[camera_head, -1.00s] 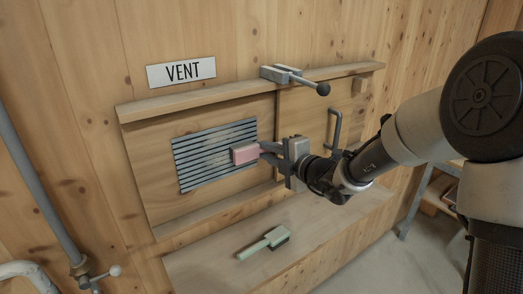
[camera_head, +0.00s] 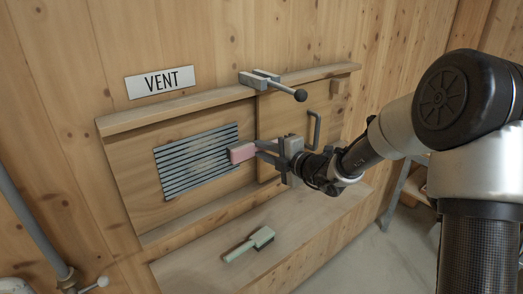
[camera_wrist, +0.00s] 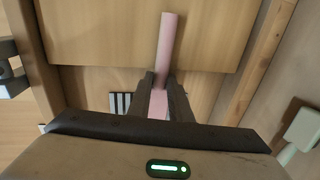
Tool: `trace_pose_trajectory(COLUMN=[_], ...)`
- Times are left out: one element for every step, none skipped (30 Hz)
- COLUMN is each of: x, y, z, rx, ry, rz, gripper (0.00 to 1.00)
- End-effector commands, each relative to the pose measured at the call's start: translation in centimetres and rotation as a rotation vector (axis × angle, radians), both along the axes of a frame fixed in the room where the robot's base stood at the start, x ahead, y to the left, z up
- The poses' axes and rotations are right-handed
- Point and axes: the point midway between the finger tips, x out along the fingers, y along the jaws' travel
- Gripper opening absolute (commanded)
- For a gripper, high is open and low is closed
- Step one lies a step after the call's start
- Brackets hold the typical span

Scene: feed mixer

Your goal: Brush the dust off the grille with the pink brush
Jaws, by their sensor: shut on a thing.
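The grille (camera_head: 188,165) is a panel of dark slats on the wooden wall, with pale dust over its middle and right part. My gripper (camera_head: 258,149) is shut on the pink brush (camera_head: 241,152), which is at the grille's right edge in the head view. I cannot tell whether the brush touches the grille. In the wrist view the pink brush (camera_wrist: 168,45) sticks out from between the fingers (camera_wrist: 160,98). The bristles are hidden. A small striped piece of the grille (camera_wrist: 120,102) shows left of the fingers.
A green brush (camera_head: 262,237) lies on the wooden ledge (camera_head: 215,262) below. A sliding door panel with a grey handle (camera_head: 314,130) is right of the grille. A clamp with a black knob (camera_head: 300,95) sits on the upper rail (camera_head: 190,103). A VENT sign (camera_head: 160,82) hangs above.

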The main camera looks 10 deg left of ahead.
Motion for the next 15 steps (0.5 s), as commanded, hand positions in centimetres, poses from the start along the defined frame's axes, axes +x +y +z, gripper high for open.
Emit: trace_pose_trajectory(x=[0.1,0.0,-0.1,-0.2,-0.4,-0.6,-0.8,-1.1,-1.3,-1.5,-1.8,-2.1,-2.3,-2.5,-2.7], y=[0.0,0.0,-0.2,-0.4,-0.6,-0.9,-1.2,-1.4,-1.7,-1.9,-2.1,-2.4,-2.6,-2.9,-3.2], z=[0.2,0.2,0.2,0.2,0.2,0.2,0.2,0.2,0.2,0.2,0.2,0.1,0.1,0.1,0.2], rx=[0.004,0.003,0.003,0.003,0.002,0.002,0.002,0.002,0.002,0.002,0.002,0.001,0.001,0.001,0.001], ry=[-0.003,-0.004,-0.004,-0.003,-0.002,-0.002,-0.002,-0.002,-0.002,-0.002,-0.001,0.0,-0.002,-0.002,-0.002], rz=[-0.001,-0.002,-0.002,-0.002,-0.003,-0.003,-0.003,-0.003,-0.003,-0.003,-0.003,-0.002,-0.002,-0.002,-0.002], gripper=[0.0,0.0,0.0,0.0,0.0,0.0,0.0,0.0,0.0,0.0,0.0,0.0,0.0,0.0,0.0])
